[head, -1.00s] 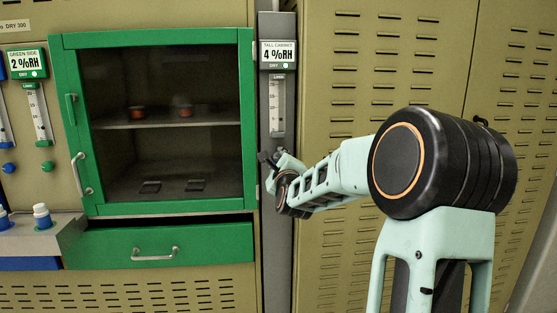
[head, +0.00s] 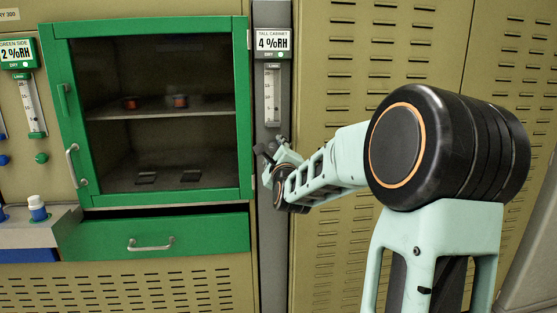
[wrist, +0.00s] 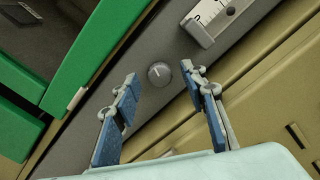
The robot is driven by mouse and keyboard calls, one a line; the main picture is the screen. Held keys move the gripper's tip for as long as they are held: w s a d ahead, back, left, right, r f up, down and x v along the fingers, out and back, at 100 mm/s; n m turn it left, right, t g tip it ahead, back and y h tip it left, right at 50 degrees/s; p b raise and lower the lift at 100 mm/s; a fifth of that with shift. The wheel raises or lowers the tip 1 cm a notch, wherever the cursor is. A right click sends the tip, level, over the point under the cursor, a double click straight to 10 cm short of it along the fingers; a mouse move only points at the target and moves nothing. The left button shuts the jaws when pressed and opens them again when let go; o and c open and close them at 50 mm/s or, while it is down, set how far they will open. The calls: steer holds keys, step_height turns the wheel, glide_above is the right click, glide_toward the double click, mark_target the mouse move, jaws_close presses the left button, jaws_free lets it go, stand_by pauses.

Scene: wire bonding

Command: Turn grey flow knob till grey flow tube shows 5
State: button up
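The grey flow tube (head: 272,96) stands on the grey column under the tall cabinet display, which reads 4 %RH; its scale is too small to read. In the wrist view the lower end of the tube (wrist: 207,17) shows at the top. The round grey flow knob (wrist: 159,74) has a light line on its face and sits on the grey panel below the tube. My gripper (wrist: 159,73) is open, with one blue-padded finger on each side of the knob in the picture. I see gaps between fingers and knob. In the head view my gripper (head: 268,152) hides the knob.
The green cabinet (head: 245,120) with a glass door stands just left of the grey column. A green drawer (head: 190,238) sits below it, slightly open. Slotted tan cabinet doors (head: 350,70) stand on the right.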

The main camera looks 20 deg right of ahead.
steer(key=v, duration=0.9)
steer(key=shift+s, duration=0.35)
